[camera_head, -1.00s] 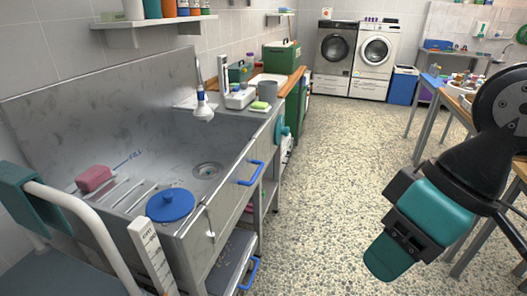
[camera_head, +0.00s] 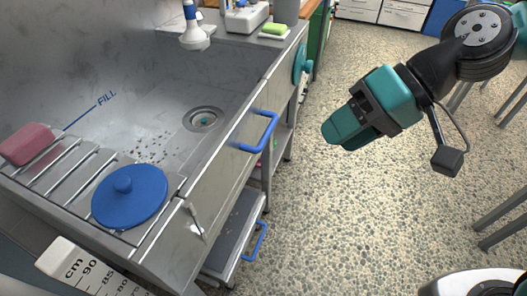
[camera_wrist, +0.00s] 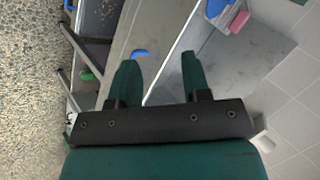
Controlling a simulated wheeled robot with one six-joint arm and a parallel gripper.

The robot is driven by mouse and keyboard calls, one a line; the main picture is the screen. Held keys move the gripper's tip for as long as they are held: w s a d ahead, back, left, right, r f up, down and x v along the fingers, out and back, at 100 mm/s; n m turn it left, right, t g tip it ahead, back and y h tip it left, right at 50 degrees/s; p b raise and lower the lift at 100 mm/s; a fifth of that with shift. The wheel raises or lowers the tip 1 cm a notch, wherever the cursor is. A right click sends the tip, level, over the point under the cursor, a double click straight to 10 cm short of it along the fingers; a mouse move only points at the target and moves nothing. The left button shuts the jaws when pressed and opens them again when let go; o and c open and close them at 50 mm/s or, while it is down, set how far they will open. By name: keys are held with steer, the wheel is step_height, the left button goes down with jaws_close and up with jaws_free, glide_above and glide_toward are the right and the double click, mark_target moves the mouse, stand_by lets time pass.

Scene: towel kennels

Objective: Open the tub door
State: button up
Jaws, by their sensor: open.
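The steel tub's front door (camera_head: 218,188) is a grey panel along its near side, standing upright and looking shut. A blue handle (camera_head: 264,134) sticks out near its top edge. A small metal latch (camera_head: 195,220) hangs at the panel's left end. My gripper (camera_head: 342,132) is in the air to the right of the handle, apart from it, with nothing held. In the wrist view my gripper (camera_wrist: 157,72) has its two teal fingers spread, and the blue handle (camera_wrist: 140,53) shows beyond them, between the fingertips.
A blue round lid (camera_head: 130,195) and a pink sponge (camera_head: 27,144) lie on the tub's slatted end. A lower drawer with a blue handle (camera_head: 255,242) sits under the door. A height ruler (camera_head: 90,268) stands at lower left. The speckled floor (camera_head: 340,210) is clear.

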steer(key=w+f+m+t+y+b, duration=0.2)
steer(key=w+f+m+y+b, duration=0.35)
steer(key=f, duration=0.55)
steer(key=m+t+b, duration=0.3)
steer(key=t+b, duration=0.1)
steer(key=b, duration=0.1)
glide_toward(265, 135)
steer(key=shift+y, duration=0.25)
steer(key=x, duration=0.6)
steer(key=f+x, duration=0.1)
steer(key=x, duration=0.3)
steer(key=shift+f, duration=0.15)
jaws_close()
